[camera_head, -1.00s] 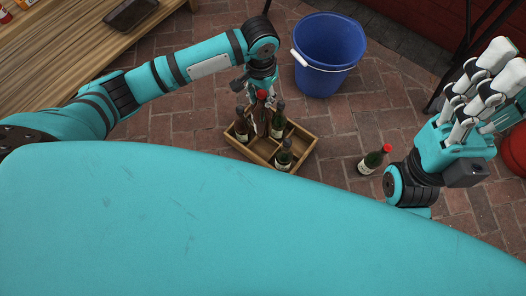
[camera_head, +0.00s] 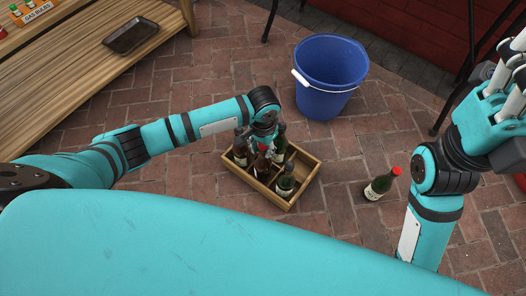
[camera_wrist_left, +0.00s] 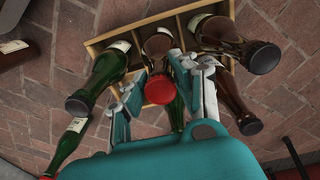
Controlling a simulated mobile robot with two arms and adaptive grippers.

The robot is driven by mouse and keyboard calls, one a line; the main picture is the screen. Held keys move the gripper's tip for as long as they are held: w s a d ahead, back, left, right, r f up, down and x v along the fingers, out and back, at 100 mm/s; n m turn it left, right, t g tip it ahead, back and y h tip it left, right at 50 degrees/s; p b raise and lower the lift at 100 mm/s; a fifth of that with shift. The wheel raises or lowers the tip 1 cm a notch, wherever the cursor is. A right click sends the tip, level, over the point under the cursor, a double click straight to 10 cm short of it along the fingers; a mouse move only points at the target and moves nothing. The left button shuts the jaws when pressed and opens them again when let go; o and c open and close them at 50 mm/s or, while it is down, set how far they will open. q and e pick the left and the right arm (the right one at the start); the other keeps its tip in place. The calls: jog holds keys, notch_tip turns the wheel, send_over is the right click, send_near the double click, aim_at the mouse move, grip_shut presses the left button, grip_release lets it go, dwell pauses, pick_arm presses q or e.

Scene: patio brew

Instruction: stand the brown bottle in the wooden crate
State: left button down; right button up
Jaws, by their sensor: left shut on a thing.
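The wooden crate (camera_head: 302,192) stands on the brick floor in the head view; its rim also shows in the left wrist view (camera_wrist_left: 113,37). My left gripper (camera_head: 262,150) is over the crate, shut on the red-capped brown bottle (camera_head: 262,165). In the left wrist view that bottle (camera_wrist_left: 158,44) is between the fingers (camera_wrist_left: 160,88), its red cap towards the camera. It looks roughly upright among the crate's other bottles. Its base is hidden, so I cannot tell whether it touches the crate floor. My right gripper (camera_head: 512,80) is at the right edge, partly cut off.
Other bottles stand in the crate, including a green one (camera_head: 286,182) at the front and dark ones (camera_head: 240,152) close around. A blue bucket (camera_head: 328,95) is behind. A wooden bench (camera_head: 80,75) is at upper left.

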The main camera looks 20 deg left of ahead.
pick_arm(q)
jog(key=shift+f, duration=0.35)
jog(key=c, duration=1)
grip_release()
jog(key=shift+f, duration=0.1)
jog(key=shift+c, duration=0.2)
